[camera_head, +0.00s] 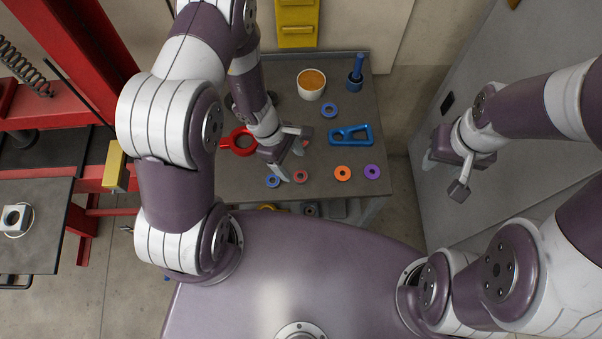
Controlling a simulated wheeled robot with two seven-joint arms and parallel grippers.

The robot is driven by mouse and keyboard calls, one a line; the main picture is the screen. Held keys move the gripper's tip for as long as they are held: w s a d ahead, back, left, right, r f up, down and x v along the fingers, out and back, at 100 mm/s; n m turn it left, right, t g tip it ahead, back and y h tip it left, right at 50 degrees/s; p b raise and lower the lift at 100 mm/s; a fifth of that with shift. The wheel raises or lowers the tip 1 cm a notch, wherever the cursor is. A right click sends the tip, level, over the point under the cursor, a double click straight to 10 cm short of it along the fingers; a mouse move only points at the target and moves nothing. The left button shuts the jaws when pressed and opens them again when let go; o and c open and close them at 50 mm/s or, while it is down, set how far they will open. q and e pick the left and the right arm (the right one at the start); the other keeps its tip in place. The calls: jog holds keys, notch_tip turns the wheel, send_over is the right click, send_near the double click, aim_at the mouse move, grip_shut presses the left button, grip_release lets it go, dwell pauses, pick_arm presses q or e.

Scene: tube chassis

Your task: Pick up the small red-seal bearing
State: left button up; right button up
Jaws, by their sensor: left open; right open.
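A small ring with a red face (300,176), looking like a red-seal bearing, lies flat near the front edge of the grey table (230,185). My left gripper (295,154) is open and points down over the table, just behind this ring. One finger is close to the ring's left side; I cannot tell whether they touch. A bit of another reddish thing (305,144) shows by the far finger, mostly hidden. My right gripper (446,177) is open and empty, off to the right beside the grey cabinet, away from the table.
Blue (273,181), orange (342,173) and purple (372,172) rings lie along the front.

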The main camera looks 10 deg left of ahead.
aim_at(301, 176)
pick_arm(q)
jog(key=p+x, duration=0.1)
jog(key=x, duration=0.5)
jog(key=shift+w, duration=0.15)
jog(key=c, duration=1.2)
jog(key=shift+o, duration=0.2)
